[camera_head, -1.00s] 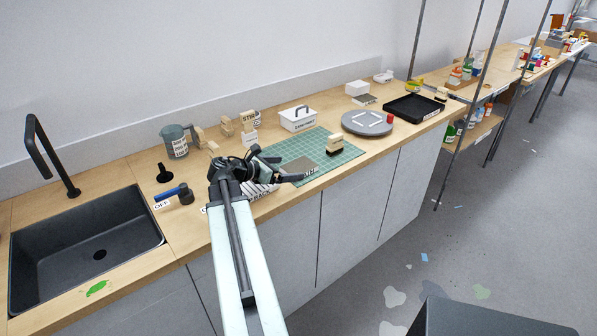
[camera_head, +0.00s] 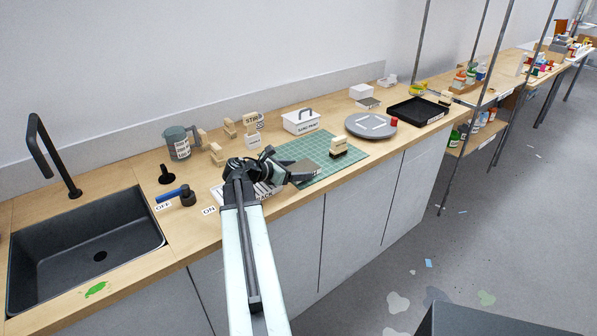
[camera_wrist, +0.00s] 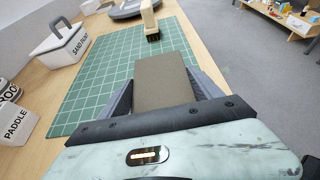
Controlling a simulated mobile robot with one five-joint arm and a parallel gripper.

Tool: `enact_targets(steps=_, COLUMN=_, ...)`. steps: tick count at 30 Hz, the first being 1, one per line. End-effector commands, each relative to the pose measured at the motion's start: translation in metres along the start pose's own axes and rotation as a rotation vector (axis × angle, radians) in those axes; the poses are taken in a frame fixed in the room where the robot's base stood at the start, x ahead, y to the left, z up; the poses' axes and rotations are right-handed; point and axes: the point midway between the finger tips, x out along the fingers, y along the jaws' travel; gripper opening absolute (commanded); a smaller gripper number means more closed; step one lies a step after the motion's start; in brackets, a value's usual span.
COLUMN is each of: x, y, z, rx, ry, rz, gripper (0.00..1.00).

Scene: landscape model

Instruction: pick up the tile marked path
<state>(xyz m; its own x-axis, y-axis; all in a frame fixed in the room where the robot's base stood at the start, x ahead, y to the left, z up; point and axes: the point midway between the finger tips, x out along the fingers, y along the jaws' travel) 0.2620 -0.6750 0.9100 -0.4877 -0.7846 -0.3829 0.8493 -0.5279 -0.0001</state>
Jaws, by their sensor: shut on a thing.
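My gripper (camera_head: 296,172) is over the near left part of the green cutting mat (camera_head: 325,171). It is shut on a flat grey-brown tile (camera_head: 307,168). In the wrist view the tile (camera_wrist: 163,80) lies between the two fingers (camera_wrist: 163,92), its plain face toward the camera. No word can be read on that face, so I cannot tell its marking. The tile appears over the green mat (camera_wrist: 110,65); I cannot tell whether it still touches it.
A brush (camera_head: 338,146) stands on the mat. A white sand paint caddy (camera_head: 300,121) is behind, and a grey turntable (camera_head: 368,126) and a black tray (camera_head: 416,111) are to the right. The sink (camera_head: 85,245) and a paddle-marked block (camera_wrist: 17,122) are left.

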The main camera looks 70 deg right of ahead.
Motion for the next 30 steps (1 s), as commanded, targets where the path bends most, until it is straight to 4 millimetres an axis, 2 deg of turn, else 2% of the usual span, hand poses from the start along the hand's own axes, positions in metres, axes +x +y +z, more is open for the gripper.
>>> enact_targets(steps=5, x=-0.009, y=0.000, z=0.023, rx=0.000, ry=0.000, rz=0.000, gripper=0.34)
enact_targets(steps=15, x=-0.036, y=0.000, z=0.087, rx=0.000, ry=0.000, rz=-0.001, gripper=0.34)
enact_targets(steps=19, x=-0.038, y=-0.001, z=0.094, rx=0.000, ry=0.000, rz=-0.001, gripper=0.34)
enact_targets(steps=30, x=-0.037, y=-0.001, z=0.091, rx=0.000, ry=0.000, rz=-0.001, gripper=0.34)
